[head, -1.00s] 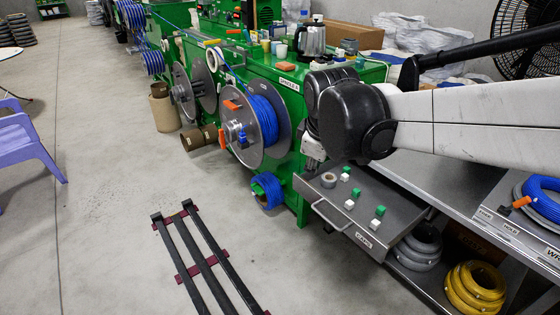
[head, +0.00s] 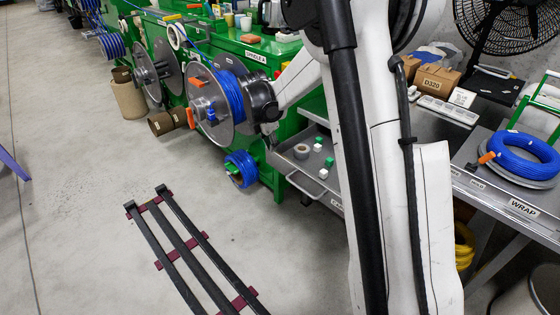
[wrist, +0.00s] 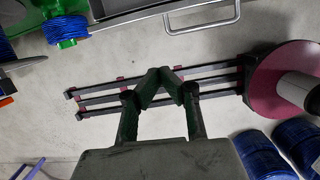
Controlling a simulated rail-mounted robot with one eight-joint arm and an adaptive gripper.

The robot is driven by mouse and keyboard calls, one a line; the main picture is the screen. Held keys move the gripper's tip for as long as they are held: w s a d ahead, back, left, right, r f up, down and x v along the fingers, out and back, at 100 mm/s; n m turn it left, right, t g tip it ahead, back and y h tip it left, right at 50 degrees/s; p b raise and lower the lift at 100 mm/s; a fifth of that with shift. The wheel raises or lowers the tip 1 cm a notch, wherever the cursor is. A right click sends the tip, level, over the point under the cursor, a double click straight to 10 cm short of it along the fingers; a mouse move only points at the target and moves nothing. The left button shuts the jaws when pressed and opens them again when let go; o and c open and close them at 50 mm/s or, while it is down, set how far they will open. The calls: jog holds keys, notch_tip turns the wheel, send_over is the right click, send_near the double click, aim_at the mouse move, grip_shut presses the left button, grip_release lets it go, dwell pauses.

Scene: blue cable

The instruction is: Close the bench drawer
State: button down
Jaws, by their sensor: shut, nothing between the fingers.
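The bench drawer stands open in the head view, a grey metal tray (head: 292,150) with a bar handle (head: 302,186) on its front. White and green cubes and a roll of tape lie in it. My arm hides its right part. In the wrist view, the drawer front (wrist: 135,14) and its handle (wrist: 204,27) show at the top edge. My gripper (wrist: 152,73) is shut and empty, its tips below and left of the handle in that picture. I see no contact with the drawer. In the head view I cannot make out the fingers clearly.
A green machine with a blue cable reel (head: 212,108) stands left of the drawer. A dark rack (head: 185,245) lies on the floor in front. A blue cable coil (head: 520,157) sits on the bench at right. Open floor lies at left.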

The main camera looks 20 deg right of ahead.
aim_at(285, 161)
jog(key=shift+n, duration=0.3)
jog(key=shift+w+d+f+b, duration=0.5)
jog(key=shift+d+f, duration=0.55)
jog(key=shift+f, duration=0.8)
jog(key=shift+w+d+f+b, duration=0.55)
jog(key=shift+d+f, duration=0.55)
jog(key=shift+f, duration=0.75)
jog(key=shift+w+d+f+b, duration=0.3)
jog(key=shift+d+f+b, duration=0.55)
jog(key=shift+f, duration=1)
jog(key=shift+d, duration=0.2)
